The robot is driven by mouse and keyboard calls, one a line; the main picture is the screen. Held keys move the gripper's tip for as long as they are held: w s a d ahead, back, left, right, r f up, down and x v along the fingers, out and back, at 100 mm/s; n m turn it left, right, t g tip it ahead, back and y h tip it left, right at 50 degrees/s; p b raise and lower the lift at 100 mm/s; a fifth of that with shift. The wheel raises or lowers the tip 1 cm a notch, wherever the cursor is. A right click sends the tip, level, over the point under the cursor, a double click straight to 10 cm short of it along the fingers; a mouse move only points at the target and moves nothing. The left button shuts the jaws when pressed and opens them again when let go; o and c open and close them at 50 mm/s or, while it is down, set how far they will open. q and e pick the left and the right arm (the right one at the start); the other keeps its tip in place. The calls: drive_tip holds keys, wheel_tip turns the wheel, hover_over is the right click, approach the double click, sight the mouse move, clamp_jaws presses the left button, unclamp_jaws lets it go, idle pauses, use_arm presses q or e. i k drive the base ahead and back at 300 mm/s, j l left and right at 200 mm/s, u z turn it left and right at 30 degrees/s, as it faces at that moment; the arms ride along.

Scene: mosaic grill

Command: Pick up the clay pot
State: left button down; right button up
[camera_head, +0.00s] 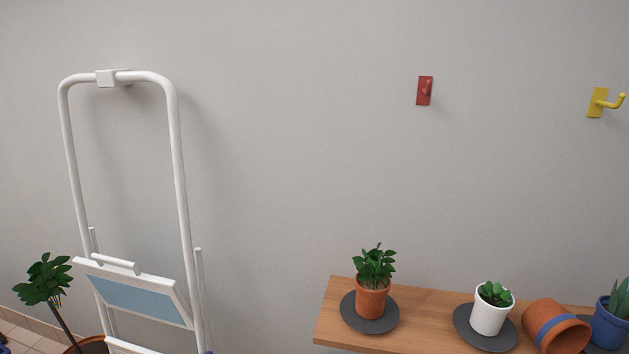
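An orange-brown clay pot with a blue band (568,337) lies tipped on its side on a wooden shelf (425,300) at the lower right. It rests between a white potted plant and a blue potted plant, with no plant showing in it. Another terracotta pot with a leafy green plant (372,299) stands upright on a dark round saucer (352,318) near the shelf's left end. Neither of my grippers shows in the head view.
A white pot with a succulent (489,316) stands on a dark saucer (468,335). A blue pot (608,327) is at the right edge. A white folding ladder (180,190) leans at the left beside a floor plant (45,281). Red (424,91) and yellow (598,103) hooks are on the wall.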

sight(552, 328)
drive_tip(key=z, duration=1.45)
